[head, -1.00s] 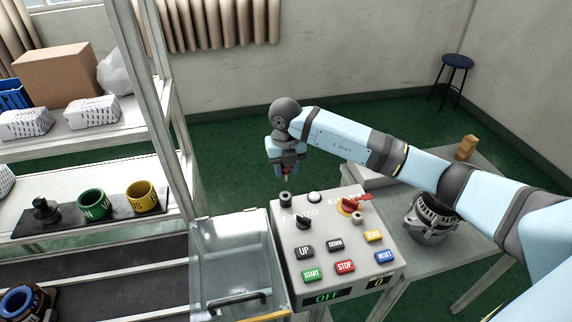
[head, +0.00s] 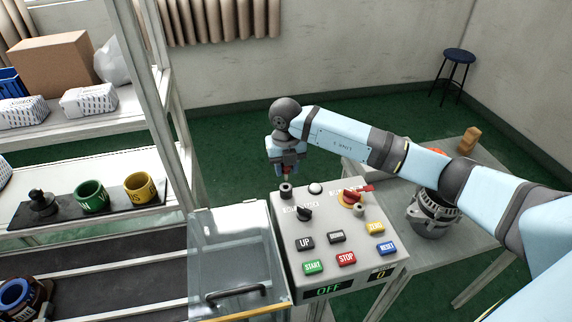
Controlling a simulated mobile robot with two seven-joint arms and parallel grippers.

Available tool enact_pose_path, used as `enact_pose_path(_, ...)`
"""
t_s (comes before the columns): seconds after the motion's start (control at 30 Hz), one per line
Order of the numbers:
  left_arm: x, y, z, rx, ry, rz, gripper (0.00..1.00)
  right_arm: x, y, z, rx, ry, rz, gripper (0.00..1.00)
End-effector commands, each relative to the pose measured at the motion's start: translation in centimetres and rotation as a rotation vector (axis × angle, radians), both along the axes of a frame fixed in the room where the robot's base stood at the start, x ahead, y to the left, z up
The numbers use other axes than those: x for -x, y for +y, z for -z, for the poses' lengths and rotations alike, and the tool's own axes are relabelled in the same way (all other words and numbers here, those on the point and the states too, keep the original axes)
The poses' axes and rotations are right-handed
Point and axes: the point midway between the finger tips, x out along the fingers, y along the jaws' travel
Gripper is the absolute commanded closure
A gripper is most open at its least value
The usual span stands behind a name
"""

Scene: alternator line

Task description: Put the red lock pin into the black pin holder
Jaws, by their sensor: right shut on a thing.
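The black pin holder (head: 286,192) is a short dark cylinder at the far left corner of the grey control box's top. My right gripper (head: 286,165) points down directly above it, shut on the red lock pin (head: 285,172). Only a little red shows below the fingers, and the rest of the pin is hidden by them. The pin's lower end is close to the holder's top; I cannot tell whether it touches or has entered. My left gripper is not in view.
The control box (head: 330,225) carries several buttons, a black knob (head: 304,214) and a red rotary switch (head: 353,196). A clear-lidded bin (head: 230,250) adjoins its left side. A metal shelf post (head: 150,90) stands left. A table behind holds an alternator part (head: 430,215).

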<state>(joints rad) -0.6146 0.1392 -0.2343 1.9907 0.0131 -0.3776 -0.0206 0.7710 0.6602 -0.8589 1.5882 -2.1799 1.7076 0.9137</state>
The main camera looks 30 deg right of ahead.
Motion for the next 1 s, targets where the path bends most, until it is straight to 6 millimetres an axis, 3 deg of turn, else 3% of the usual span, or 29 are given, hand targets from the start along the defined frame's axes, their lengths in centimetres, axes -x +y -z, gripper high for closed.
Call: enact_pose_path(1.0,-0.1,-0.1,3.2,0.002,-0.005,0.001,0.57,0.0,0.0,5.3,0.000,0.000,0.000,0.89)
